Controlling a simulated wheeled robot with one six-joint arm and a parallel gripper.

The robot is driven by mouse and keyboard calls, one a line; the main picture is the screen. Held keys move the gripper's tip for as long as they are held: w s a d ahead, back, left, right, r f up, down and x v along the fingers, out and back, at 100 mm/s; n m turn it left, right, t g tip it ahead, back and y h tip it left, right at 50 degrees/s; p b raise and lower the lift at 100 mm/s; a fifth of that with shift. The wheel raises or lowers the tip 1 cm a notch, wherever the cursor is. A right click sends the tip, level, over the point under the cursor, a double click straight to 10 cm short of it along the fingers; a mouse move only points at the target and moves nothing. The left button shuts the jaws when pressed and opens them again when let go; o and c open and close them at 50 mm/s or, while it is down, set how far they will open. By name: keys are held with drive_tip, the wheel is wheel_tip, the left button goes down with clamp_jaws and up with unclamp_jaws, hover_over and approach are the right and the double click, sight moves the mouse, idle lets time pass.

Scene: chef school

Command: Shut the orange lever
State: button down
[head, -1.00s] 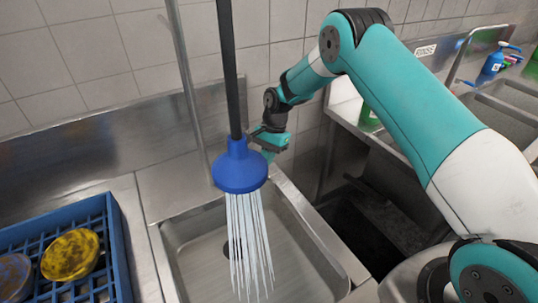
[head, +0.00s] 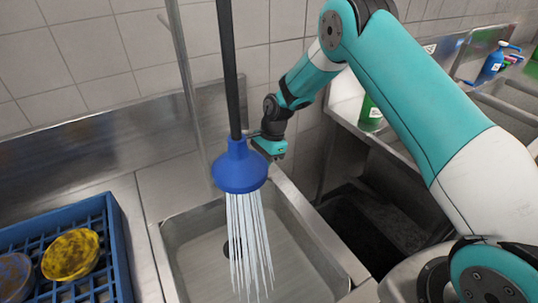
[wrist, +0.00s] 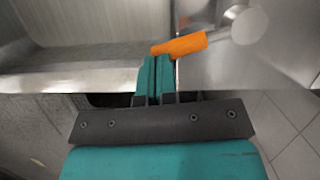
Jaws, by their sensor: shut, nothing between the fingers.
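The orange lever (wrist: 181,45) shows in the wrist view, lying slightly tilted at the tips of my gripper (wrist: 152,62). The gripper's two teal fingers are together with nothing between them. Their tips are at the lever's left end; I cannot tell whether they touch it. In the head view my gripper (head: 268,147) is behind the blue spray head (head: 239,168), partly hidden by it. The lever cannot be seen in the head view. Water streams (head: 248,235) fall from the spray head into the sink.
The metal sink basin (head: 300,265) lies below the spray head. A blue rack (head: 118,250) with dirty dishes stands on the left counter. A black hose hangs above the spray head. A green bottle (head: 370,113) and another sink are at right.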

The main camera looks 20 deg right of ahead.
drive_tip(key=shift+s+a, duration=0.2)
drive_tip(key=shift+a, duration=0.05)
drive_tip(key=shift+s+a, duration=0.2)
drive_tip(key=shift+a, duration=0.1)
idle(0.7)
idle(0.5)
drive_tip(key=b+v, duration=0.4)
drive_tip(key=v, duration=1.3)
wheel_tip(320, 180, down, 6)
drive_tip(key=w+d+p, duration=0.1)
drive_tip(key=w+d, duration=0.2)
drive_tip(key=s+a+f+p, duration=0.2)
drive_tip(key=a+f+p, duration=0.3)
drive_tip(key=f, duration=0.5)
drive_tip(key=shift+s+a+p, duration=0.25)
drive_tip(key=shift+a+p, duration=0.15)
drive_tip(key=shift+a, duration=0.45)
drive_tip(key=shift+f, duration=0.2)
